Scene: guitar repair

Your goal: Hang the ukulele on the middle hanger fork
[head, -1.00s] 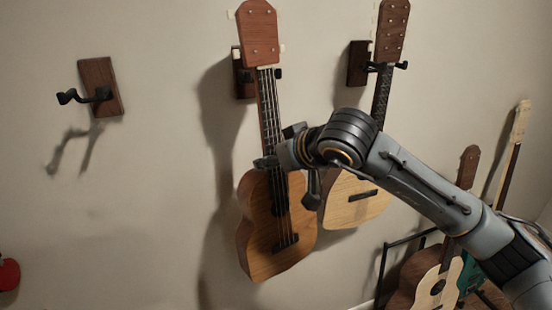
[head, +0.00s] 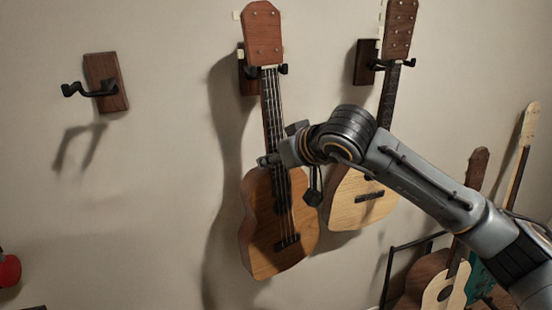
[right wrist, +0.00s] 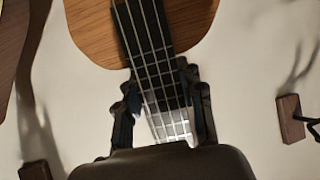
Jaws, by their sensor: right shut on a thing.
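The brown ukulele (head: 262,225) hangs upright against the wall, headstock up, in the head view. Its headstock (head: 263,32) is in front of the middle hanger (head: 248,80), and a dark prong (head: 284,69) shows beside the top of the neck. Whether the headstock rests on the fork is hard to tell. My right gripper (head: 273,160) is shut on the neck just above the body. In the right wrist view its fingers (right wrist: 163,108) stand on both sides of the neck, with the ukulele's body (right wrist: 95,30) beyond. My left gripper is not in view.
An empty hanger (head: 104,82) is on the wall at left. A lighter guitar (head: 362,203) hangs on the right hanger (head: 364,62), close beside the ukulele and partly behind my right arm. More guitars (head: 440,290) stand at lower right. The wall between the left and middle hangers is clear.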

